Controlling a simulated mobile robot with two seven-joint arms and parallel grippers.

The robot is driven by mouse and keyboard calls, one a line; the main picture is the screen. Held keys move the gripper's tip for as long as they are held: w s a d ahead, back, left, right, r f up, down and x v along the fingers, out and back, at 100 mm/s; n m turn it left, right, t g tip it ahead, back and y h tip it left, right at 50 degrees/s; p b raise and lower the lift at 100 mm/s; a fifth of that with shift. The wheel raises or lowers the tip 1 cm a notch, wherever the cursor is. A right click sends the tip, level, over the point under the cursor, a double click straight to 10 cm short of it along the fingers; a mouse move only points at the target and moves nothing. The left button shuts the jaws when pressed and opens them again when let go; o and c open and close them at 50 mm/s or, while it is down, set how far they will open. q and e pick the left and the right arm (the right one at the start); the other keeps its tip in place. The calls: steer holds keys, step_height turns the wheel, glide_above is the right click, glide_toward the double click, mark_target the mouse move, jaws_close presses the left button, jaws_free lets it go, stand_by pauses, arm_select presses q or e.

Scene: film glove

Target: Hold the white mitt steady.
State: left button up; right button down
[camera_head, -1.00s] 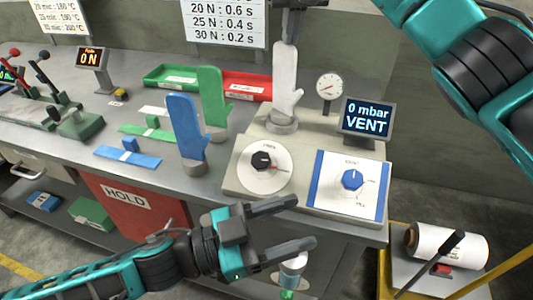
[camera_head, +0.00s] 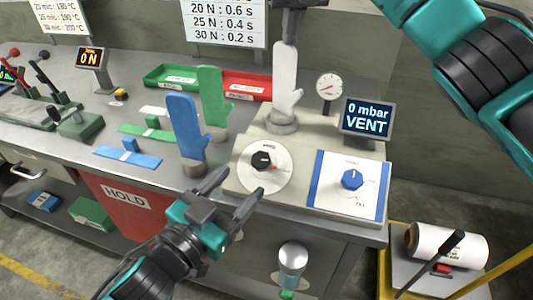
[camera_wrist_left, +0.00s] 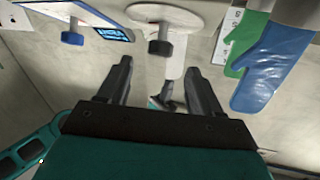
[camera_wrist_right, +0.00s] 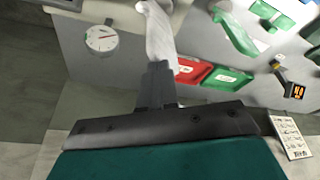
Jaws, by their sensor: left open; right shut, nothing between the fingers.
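The white mitt (camera_head: 285,80) stands upright on its grey stand on the raised console, thumb to the right. My right gripper (camera_head: 290,32) is shut at the mitt's top end, fingers pointing down, with nothing between them. In the right wrist view the mitt (camera_wrist_right: 158,38) extends from the shut fingertips (camera_wrist_right: 158,75); I cannot tell whether they touch it. My left gripper (camera_head: 238,186) is open and empty, in front of the console's left side near the black knob (camera_head: 262,160). In the left wrist view the black knob (camera_wrist_left: 159,47) appears beyond the open fingers (camera_wrist_left: 160,80).
The blue mitt (camera_head: 185,125) and green mitt (camera_head: 213,98) stand left of the console. A blue knob (camera_head: 352,180) is on its right, beside a screen (camera_head: 368,118) reading "0 mbar VENT". A round gauge (camera_head: 329,87) stands behind. Green and red trays (camera_head: 245,86) lie at the back.

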mark_target(268, 157)
arm_select(q)
steer(key=x, duration=1)
steer(key=shift+s, duration=0.1)
arm_select(e)
steer(key=shift+f, duration=0.35)
arm_select(q)
steer(key=c, duration=1)
steer(key=shift+o, duration=0.2)
steer(key=shift+m+g+h, duration=0.6)
steer(key=shift+m+h, duration=0.2)
steer(key=shift+m, duration=0.1)
steer(key=shift+s+d, duration=0.1)
steer(key=o, duration=1)
steer(key=shift+c, duration=0.2)
